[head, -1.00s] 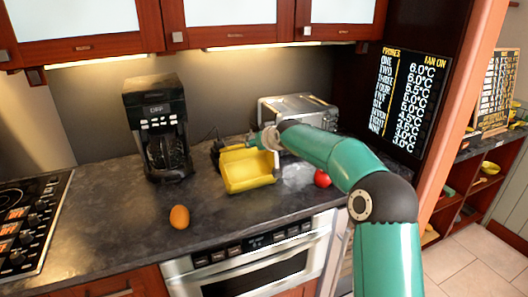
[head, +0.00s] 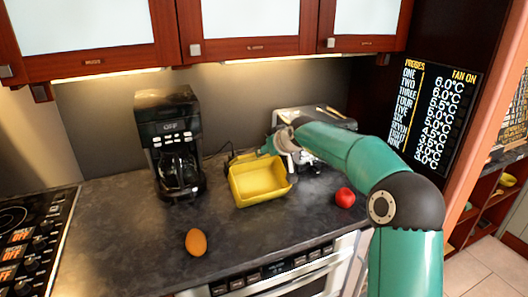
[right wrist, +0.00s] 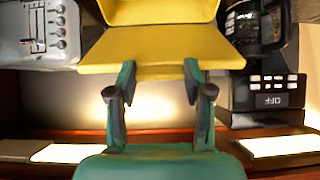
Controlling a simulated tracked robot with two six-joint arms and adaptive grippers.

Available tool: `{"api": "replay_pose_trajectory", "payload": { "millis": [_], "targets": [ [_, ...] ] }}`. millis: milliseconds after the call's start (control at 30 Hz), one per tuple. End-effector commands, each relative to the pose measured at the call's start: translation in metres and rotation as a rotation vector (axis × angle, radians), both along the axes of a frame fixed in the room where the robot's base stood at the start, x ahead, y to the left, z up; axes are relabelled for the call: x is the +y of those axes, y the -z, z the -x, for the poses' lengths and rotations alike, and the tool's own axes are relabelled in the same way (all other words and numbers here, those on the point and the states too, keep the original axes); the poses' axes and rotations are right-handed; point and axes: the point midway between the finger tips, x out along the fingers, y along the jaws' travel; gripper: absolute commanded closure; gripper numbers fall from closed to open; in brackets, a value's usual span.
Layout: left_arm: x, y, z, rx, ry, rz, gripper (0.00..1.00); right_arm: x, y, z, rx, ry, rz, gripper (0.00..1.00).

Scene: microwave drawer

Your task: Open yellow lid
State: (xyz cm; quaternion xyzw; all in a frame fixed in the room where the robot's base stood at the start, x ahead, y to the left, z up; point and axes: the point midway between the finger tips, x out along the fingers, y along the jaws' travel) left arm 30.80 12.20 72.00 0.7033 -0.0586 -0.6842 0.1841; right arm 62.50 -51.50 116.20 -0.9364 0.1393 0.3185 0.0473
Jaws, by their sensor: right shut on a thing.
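The yellow box (head: 262,194) stands on the dark counter with its inside showing from above. Its yellow lid shows in the right wrist view as a flat panel (right wrist: 160,43), swung open from the box body (right wrist: 160,10). In the head view the lid is hard to make out behind the box's back rim. My right gripper (head: 270,150) is at the back of the box. In the right wrist view its two fingers (right wrist: 159,72) are shut on the lid at its near edge. My left gripper is not in view.
A coffee maker (head: 170,140) stands left of the box and a toaster (head: 320,118) behind it to the right. An orange egg (head: 196,242) and a red apple (head: 345,197) lie on the counter (head: 120,225). Cabinets (head: 250,48) hang above.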

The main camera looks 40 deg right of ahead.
Motion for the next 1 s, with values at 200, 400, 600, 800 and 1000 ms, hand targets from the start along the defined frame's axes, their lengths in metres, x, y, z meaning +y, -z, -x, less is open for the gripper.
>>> {"api": "replay_pose_trajectory", "payload": {
  "millis": [200, 400, 600, 800, 1000],
  "targets": [
    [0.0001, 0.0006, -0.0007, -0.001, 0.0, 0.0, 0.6, 0.0028, 0.0018, -0.0022, 0.003, -0.004, -0.003, 1.0],
    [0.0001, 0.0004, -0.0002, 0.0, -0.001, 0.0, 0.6, 0.0037, 0.0018, -0.0035, 0.003, -0.005, -0.003, 1.0],
    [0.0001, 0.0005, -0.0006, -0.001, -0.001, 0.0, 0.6, 0.0039, 0.0018, -0.0035, 0.003, -0.006, -0.003, 1.0],
    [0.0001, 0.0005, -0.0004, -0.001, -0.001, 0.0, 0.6, 0.0039, 0.0016, -0.0036, 0.002, -0.007, -0.002, 0.39],
    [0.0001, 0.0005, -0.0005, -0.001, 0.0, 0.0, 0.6, 0.004, 0.0021, -0.0035, 0.003, -0.007, -0.002, 0.23]
  ]
}}
